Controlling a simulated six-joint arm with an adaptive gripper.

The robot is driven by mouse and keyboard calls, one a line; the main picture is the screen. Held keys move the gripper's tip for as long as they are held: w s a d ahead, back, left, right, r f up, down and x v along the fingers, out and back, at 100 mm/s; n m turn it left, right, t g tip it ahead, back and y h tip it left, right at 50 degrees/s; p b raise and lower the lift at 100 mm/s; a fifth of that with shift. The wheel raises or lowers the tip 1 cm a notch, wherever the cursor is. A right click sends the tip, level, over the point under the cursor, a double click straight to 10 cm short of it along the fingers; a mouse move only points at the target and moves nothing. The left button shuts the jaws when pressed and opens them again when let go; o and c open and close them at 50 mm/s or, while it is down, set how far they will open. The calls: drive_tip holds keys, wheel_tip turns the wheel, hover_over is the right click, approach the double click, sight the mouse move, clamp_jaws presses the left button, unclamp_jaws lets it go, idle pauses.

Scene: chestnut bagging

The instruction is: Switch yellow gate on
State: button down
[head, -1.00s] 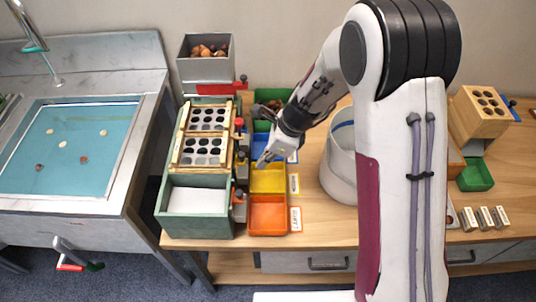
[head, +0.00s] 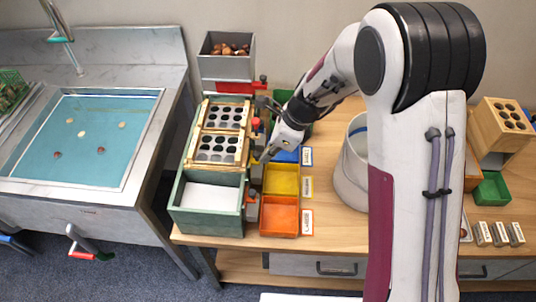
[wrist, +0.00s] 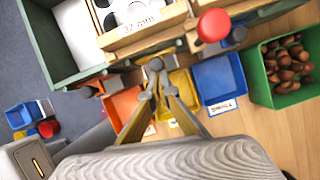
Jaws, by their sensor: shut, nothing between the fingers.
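The green-framed sorter (head: 207,222) has two perforated trays and gates along its right side. My gripper (head: 262,157) is shut and empty at that side, behind the yellow bin (head: 282,180). In the wrist view my gripper (wrist: 158,78) has its fingers brought together beside a grey knob-like part at the sorter's edge; I cannot tell whether they touch it. The yellow gate is largely hidden by the fingers, and its position cannot be read. The red knob (wrist: 213,25) stands nearby on the sorter. The orange gate (head: 253,198) is nearer the front.
The orange bin (head: 279,216) and blue bin (wrist: 219,80) flank the yellow bin. A green bin (wrist: 254,84) holds several chestnuts. A grey hopper (head: 228,65) with chestnuts stands behind. A white bucket (head: 351,175) stands right; a sink (head: 85,140) is left.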

drive_tip(key=shift+r, duration=1.85)
drive_tip(key=shift+d+f, duration=0.1)
drive_tip(key=shift+f, duration=0.05)
drive_tip(key=s+d+r, duration=0.1)
drive_tip(key=d+r, duration=0.5)
drive_tip(key=shift+d+r, duration=0.35)
